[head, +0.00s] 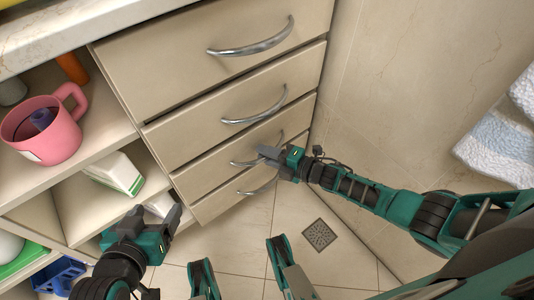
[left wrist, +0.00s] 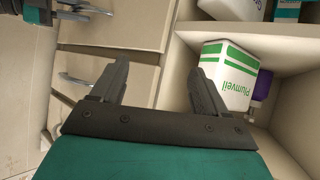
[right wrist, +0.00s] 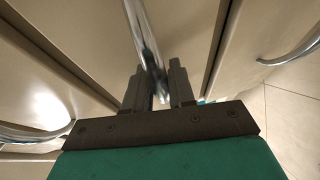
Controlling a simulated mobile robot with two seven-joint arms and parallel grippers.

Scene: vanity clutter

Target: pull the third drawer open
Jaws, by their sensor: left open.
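The cream cabinet has a stack of drawers with curved metal handles. The third drawer (head: 205,178) is below the two larger-looking fronts and looks flush with its neighbours. Its handle (head: 242,163) is partly covered by my right gripper (head: 268,153). In the right wrist view the handle (right wrist: 143,40) runs between the close-set fingers of my right gripper (right wrist: 160,75), which are shut on it. My left gripper (head: 157,212) is open and empty, in front of the lower shelves. Its widely spread fingers also show in the left wrist view (left wrist: 165,75).
The top drawer (head: 180,65) and second drawer (head: 205,115) are above, the bottom drawer (head: 225,203) below. Left shelves hold a pink mug (head: 50,130) and a white-green carton (head: 115,173). A wall (head: 400,90) stands close on the right. Floor with a drain (head: 319,235) is open in front.

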